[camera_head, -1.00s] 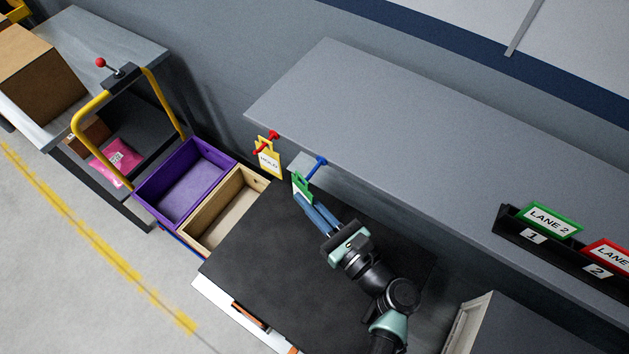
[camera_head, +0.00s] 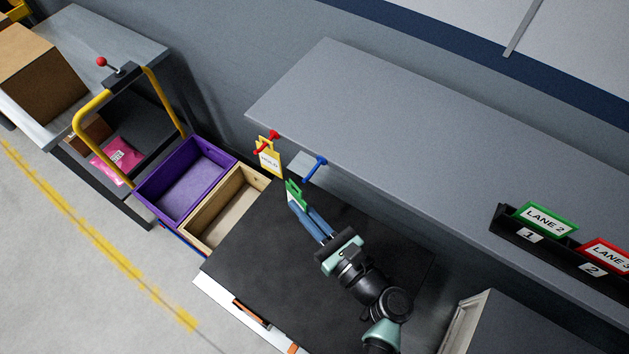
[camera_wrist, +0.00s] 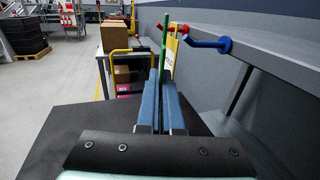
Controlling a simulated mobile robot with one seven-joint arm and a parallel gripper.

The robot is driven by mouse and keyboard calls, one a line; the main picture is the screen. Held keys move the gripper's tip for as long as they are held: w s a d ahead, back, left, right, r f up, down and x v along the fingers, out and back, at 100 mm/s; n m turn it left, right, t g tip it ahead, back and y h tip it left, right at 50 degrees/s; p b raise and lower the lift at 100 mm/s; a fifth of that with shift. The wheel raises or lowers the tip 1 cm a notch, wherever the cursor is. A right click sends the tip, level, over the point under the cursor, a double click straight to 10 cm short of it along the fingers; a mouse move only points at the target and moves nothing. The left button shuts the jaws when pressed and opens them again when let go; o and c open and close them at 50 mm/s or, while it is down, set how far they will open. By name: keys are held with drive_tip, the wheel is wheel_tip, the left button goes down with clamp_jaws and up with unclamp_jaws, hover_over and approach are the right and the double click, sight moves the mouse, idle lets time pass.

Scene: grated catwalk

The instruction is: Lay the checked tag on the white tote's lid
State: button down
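A green-framed tag (camera_head: 294,194) with a pale face is at the tips of my gripper (camera_head: 308,212); its face marking is too small to read. In the wrist view the blue fingers (camera_wrist: 160,103) are closed together on the tag, which stands edge-on as a thin green strip (camera_wrist: 164,48). The tag is clear of the blue peg (camera_head: 315,167) on the shelf edge. A yellow HOLD tag (camera_head: 270,162) hangs from the red peg (camera_head: 267,142). I cannot make out a white tote with a lid.
A purple bin (camera_head: 150,187) and a tan wooden bin (camera_head: 193,238) stand left of the black flat surface (camera_head: 270,265) under my arm. A grey shelf (camera_head: 400,130) runs along the wall. Lane signs (camera_head: 545,218) stand at right. A yellow-handled cart (camera_head: 96,102) is at left.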

drive_tip(key=shift+s+a+p, duration=0.5)
drive_tip(key=shift+s+a, duration=0.3)
drive_tip(key=shift+s, duration=0.25)
idle(0.5)
